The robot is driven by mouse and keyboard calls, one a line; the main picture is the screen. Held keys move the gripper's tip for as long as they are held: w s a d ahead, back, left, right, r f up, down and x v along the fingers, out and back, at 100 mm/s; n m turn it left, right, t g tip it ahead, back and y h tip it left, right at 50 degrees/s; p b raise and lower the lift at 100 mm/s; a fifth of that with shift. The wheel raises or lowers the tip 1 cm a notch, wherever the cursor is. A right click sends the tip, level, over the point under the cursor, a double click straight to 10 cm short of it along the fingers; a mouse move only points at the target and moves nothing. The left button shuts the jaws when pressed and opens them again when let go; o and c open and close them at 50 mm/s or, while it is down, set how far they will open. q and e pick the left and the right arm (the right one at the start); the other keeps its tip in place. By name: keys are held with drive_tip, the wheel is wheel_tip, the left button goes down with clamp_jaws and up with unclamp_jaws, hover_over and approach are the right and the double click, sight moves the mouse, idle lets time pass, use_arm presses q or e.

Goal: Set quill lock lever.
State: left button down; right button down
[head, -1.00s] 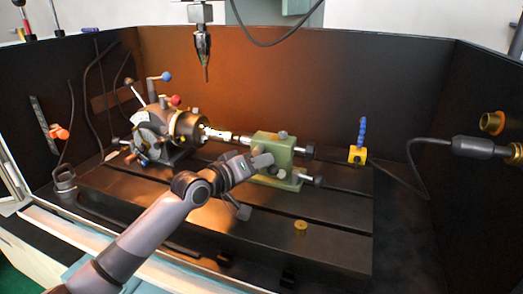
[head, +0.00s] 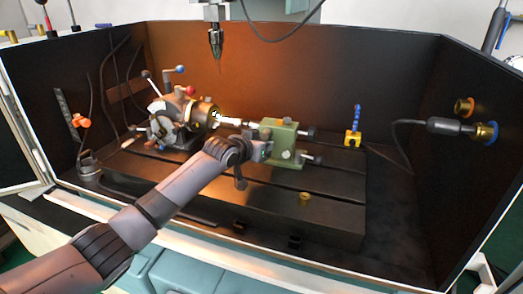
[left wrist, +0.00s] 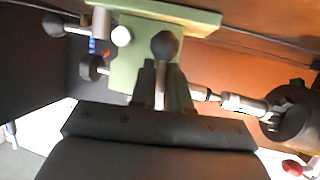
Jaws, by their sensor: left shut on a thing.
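The green tailstock block (head: 283,143) stands on the slotted dark table, to the right of the chuck (head: 205,113). My left gripper (head: 263,151) is at the tailstock's near left side. In the left wrist view, my left gripper's two dark fingers (left wrist: 163,88) close around a pale lever shaft in front of the green block (left wrist: 140,56). The lever's round dark knob (left wrist: 165,45) shows past the fingertips; I take this to be the quill lock lever. The white quill and workpiece (head: 231,121) run between tailstock and chuck. My right gripper is out of view.
The dark slotted table (head: 330,212) has a small brass piece (head: 305,196) near its front. A blue hose on a yellow base (head: 353,138) stands at right. A spindle tool (head: 216,42) hangs above.

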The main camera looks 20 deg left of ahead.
use_arm(q)
drive_tip(key=shift+s+a+f+g, duration=0.1)
drive_tip(key=shift+f+g, duration=0.05)
drive_tip(key=shift+f, duration=0.2)
drive_tip(key=shift+s+a+f+g, duration=0.1)
drive_tip(key=shift+f+g, duration=0.05)
drive_tip(key=shift+f, duration=0.2)
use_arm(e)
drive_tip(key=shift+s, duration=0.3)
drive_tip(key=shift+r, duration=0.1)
use_arm(q)
drive_tip(key=c, duration=1.1)
unclamp_jaws()
drive_tip(key=shift+o, duration=0.5)
drive_tip(key=shift+a+r, duration=0.1)
drive_tip(key=shift+r, duration=0.15)
drive_tip(key=shift+r, duration=0.1)
drive_tip(key=shift+s+r, duration=0.25)
drive_tip(key=shift+s, duration=0.2)
drive_tip(key=shift+f+p+v, duration=0.2)
drive_tip(key=shift+p+v, duration=0.1)
drive_tip(key=shift+v, duration=2.65)
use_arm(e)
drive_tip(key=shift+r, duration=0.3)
